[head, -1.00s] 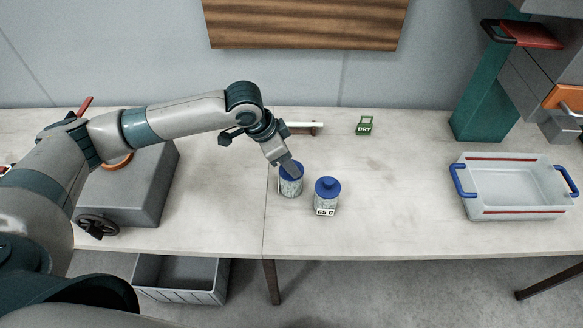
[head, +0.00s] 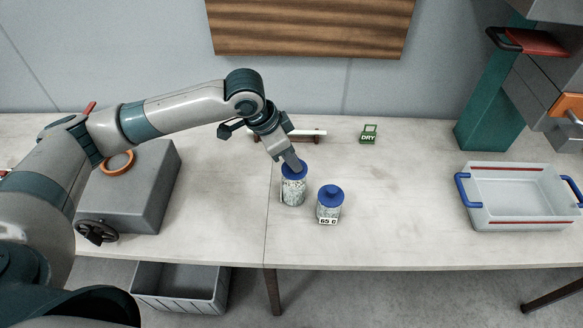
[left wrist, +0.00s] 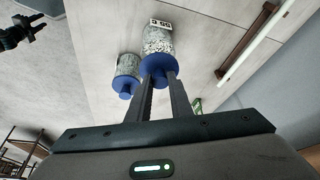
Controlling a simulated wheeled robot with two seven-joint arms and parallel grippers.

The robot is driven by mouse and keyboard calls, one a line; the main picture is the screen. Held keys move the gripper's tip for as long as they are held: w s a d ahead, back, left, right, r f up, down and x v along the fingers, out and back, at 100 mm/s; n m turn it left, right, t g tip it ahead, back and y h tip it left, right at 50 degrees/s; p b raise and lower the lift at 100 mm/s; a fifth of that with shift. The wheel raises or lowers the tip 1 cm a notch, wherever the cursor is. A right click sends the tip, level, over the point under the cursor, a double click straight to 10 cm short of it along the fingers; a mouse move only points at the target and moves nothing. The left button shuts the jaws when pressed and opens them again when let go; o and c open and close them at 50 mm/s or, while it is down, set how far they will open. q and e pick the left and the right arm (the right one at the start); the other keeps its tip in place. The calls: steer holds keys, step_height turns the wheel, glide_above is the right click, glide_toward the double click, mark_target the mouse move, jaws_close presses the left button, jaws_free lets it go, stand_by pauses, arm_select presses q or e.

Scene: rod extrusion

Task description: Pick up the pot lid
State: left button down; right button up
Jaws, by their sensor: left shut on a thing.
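A taller glass jar (head: 293,193) with pale speckled contents stands on the table, with a blue pot lid (head: 291,172) at its top. My left gripper (head: 297,165) comes down on the lid from above and is shut on it. In the left wrist view, my left gripper's fingers (left wrist: 158,82) meet at the blue lid (left wrist: 150,67), and the filled jar (left wrist: 158,40) shows beyond it. Whether lid and jar are apart cannot be told. My right gripper (left wrist: 30,30) shows small and dark at the wrist view's upper left, its fingers apparently apart.
A shorter blue-lidded jar (head: 329,207) labelled 65 C stands close by on the right. A green DRY sign (head: 368,135) is behind.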

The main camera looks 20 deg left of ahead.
arm_select(q)
steer(key=s+d+r+b, duration=0.2)
steer(key=s+d+r, duration=0.4)
steer(key=d, duration=0.4)
steer(key=shift+r, duration=0.55)
